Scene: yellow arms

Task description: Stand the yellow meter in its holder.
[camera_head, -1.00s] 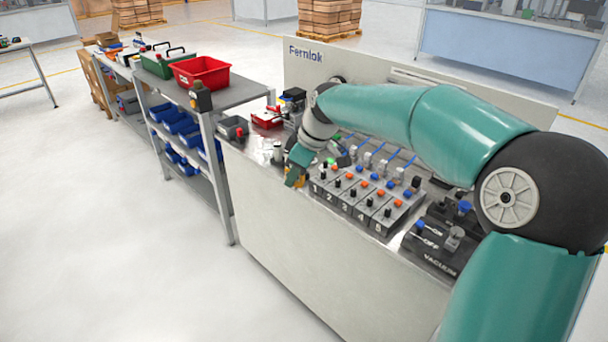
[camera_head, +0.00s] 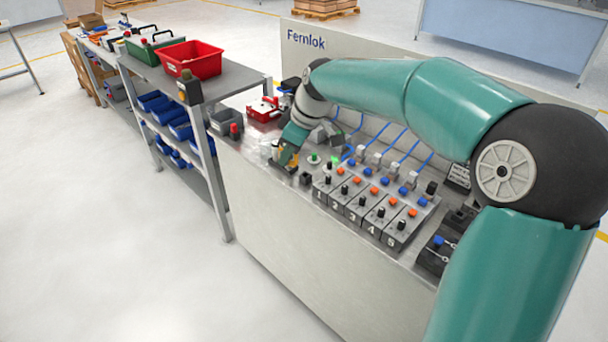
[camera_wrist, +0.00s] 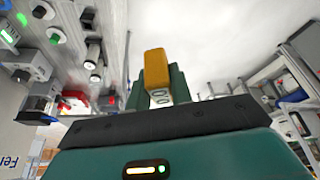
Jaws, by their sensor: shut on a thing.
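The yellow meter (camera_wrist: 155,64) is between the green fingers of my gripper (camera_wrist: 157,84) in the wrist view, its yellow end sticking out past them. In the head view my gripper (camera_head: 288,152) points down over the left end of the bench, left of the numbered panel. Only small yellow patches of the meter show there, at the fingertips. A dark base shows just below the fingertips, and a small black block (camera_head: 306,178) stands to their right. I cannot tell which is the holder, or whether the meter touches anything.
The numbered control panel (camera_head: 372,205) with knobs and buttons is right of my gripper. A red case (camera_head: 264,110) and a grey bin (camera_head: 226,121) are to its left. A shelf with a red bin (camera_head: 190,59) adjoins the bench. A green-lit button (camera_head: 332,160) is close by.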

